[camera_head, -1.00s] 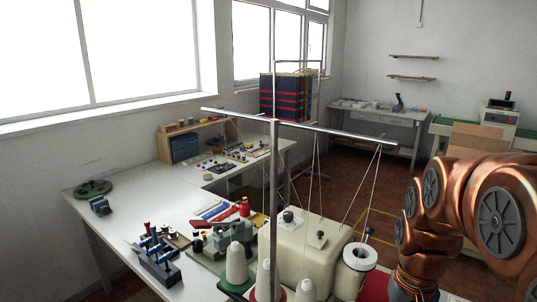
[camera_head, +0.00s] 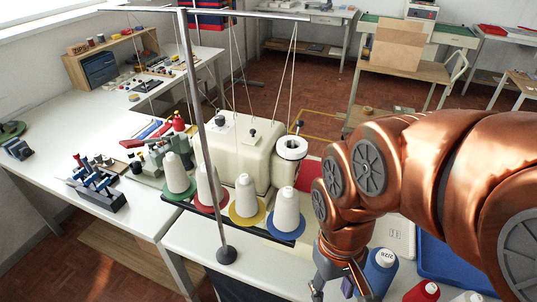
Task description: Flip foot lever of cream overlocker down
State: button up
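The cream overlocker (camera_head: 245,147) stands on the white table in the middle of the view, its rear and top towards me. I cannot make out its foot lever from here. A metal thread stand (camera_head: 200,110) rises in front of it, with white thread cones (camera_head: 245,195) on coloured discs. My gripper (camera_head: 335,287) hangs at the lower edge, in front of and to the right of the cones and apart from the overlocker. Only part of it shows; its fingertips are not clear.
Blue (camera_head: 380,268) and red (camera_head: 422,292) spools and a blue tray (camera_head: 450,262) lie close to my gripper. A green-grey machine (camera_head: 160,157) and a dark rack with blue handles (camera_head: 97,188) are on the left. Thread lines run up to the stand's crossbar (camera_head: 250,14).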

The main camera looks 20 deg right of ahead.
aim_at(300, 123)
jog(key=u, duration=1.1)
jog(key=k, duration=0.55)
jog(key=u, duration=0.1)
